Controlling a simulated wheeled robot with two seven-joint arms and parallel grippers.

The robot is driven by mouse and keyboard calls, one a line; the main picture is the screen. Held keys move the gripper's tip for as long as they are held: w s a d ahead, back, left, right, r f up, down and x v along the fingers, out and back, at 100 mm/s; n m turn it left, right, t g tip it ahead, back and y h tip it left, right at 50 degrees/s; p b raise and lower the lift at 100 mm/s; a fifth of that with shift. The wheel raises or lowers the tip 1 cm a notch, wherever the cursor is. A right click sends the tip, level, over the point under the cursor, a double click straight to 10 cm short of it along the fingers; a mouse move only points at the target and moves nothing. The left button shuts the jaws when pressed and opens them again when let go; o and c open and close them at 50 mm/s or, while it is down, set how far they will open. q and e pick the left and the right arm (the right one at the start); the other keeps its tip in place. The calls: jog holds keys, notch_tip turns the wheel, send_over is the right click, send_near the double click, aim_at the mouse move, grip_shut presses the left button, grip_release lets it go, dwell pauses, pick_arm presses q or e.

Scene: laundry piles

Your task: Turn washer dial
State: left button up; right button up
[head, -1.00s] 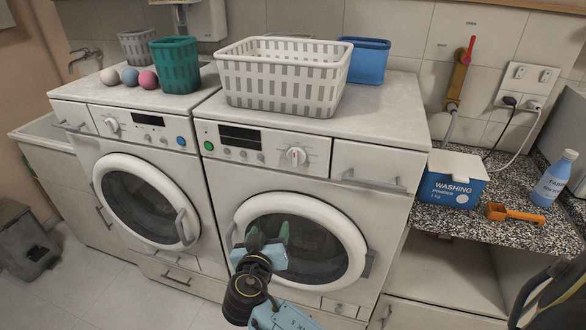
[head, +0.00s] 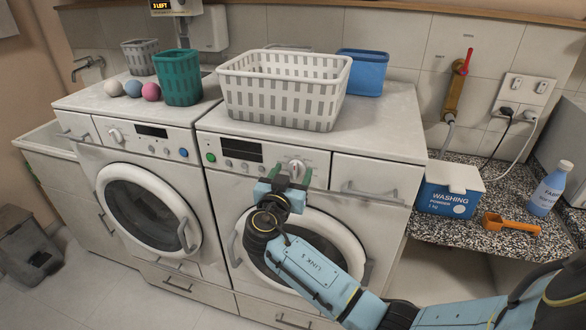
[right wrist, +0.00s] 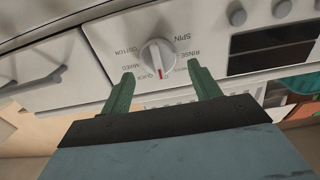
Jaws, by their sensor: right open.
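The white washer dial (head: 296,167) is on the front panel of the right-hand machine (head: 375,172), right of its dark display. My right gripper (head: 291,177) is open in front of the panel at the dial, its green fingers pointing at it. In the right wrist view, the dial (right wrist: 158,55) lies just past the two fingertips (right wrist: 160,74), roughly centred between them. I cannot tell whether they touch it. The dial's red mark points toward the gripper side, near the "QUICK" label. My left gripper is not in view.
A white basket (head: 280,95) and blue bin (head: 364,72) stand on this machine. A second machine (head: 180,150) with its own dial is at left. A washing powder box (head: 446,192), orange scoop (head: 510,224) and bottle (head: 549,188) are on the right counter.

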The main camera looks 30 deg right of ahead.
jog(key=shift+w+d, duration=0.4)
jog(key=shift+d, duration=0.1)
jog(key=c, duration=0.9)
jog(key=shift+c, duration=0.2)
